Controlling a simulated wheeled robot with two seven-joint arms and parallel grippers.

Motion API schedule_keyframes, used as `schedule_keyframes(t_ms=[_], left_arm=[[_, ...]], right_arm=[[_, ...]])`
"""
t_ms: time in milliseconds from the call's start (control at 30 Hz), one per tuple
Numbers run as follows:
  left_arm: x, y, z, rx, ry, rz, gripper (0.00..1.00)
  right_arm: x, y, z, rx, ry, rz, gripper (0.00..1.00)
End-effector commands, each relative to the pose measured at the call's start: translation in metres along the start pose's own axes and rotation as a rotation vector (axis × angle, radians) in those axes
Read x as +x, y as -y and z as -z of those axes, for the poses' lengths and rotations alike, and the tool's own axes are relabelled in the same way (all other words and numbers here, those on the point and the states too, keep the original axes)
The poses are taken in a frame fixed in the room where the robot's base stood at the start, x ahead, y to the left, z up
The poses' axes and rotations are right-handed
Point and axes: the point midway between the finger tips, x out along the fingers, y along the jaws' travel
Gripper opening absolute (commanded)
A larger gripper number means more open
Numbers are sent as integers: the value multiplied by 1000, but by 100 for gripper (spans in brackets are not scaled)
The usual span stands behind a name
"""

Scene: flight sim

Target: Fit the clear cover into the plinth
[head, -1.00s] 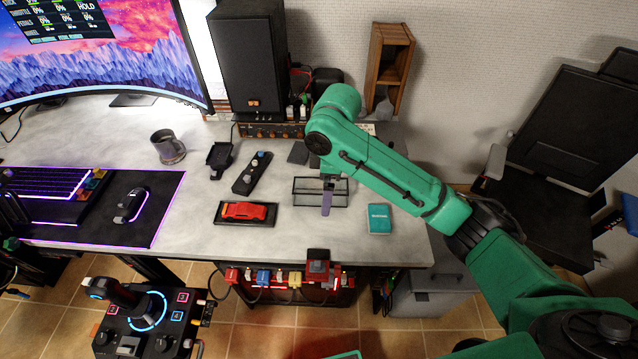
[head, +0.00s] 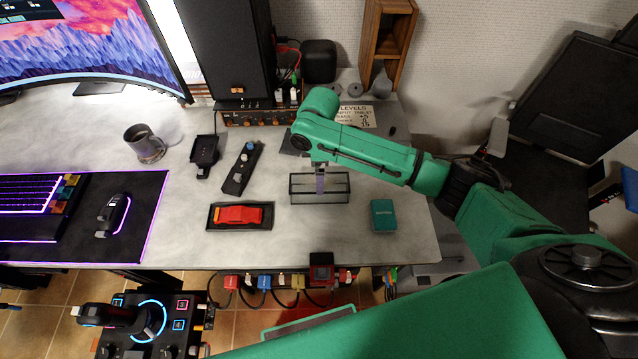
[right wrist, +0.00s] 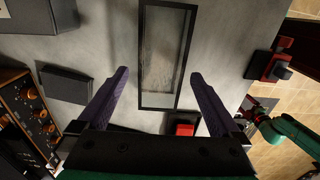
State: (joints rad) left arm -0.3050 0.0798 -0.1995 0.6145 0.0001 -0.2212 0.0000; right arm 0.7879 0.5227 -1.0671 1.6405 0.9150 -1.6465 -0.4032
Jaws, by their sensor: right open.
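The clear cover (head: 338,190) is a see-through box with black edges, standing on the desk right of the plinth. In the right wrist view the cover (right wrist: 165,60) lies between the fingers. The plinth (head: 213,224) is a black, flat rectangular base with a red model car (head: 240,215) on it. The car also shows in the right wrist view (right wrist: 184,128), low between the fingers. My right gripper (head: 320,182) points down at the cover, its fingers (right wrist: 158,76) open, one on each long side. Contact cannot be told. My left gripper is not in view.
A teal box (head: 383,215) stands right of the cover. A speaker (head: 225,50) stands at the back. Bare desk separates cover and plinth.

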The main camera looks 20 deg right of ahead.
Motion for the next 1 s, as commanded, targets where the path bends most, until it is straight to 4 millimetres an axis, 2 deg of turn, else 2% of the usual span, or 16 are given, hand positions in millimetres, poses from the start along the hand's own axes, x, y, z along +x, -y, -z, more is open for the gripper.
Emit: schedule_keyframes(t_ms=[33, 100, 200, 400, 600, 867, 1000], left_arm=[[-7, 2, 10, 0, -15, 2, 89], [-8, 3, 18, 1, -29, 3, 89], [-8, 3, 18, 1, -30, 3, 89], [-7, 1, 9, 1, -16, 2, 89], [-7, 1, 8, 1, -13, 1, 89], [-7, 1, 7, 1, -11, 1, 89], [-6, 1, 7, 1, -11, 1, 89]], right_arm=[[7, 1, 0, 0, 2, 4, 100], [23, 1, 0, 0, 3, 4, 100], [34, 0, 0, 0, 1, 0, 100], [36, 0, 0, -1, 0, -1, 100], [36, 0, 0, 0, 0, 0, 27], [34, 0, 0, 0, 0, -1, 27], [22, 0, 1, -1, -2, -1, 27]])
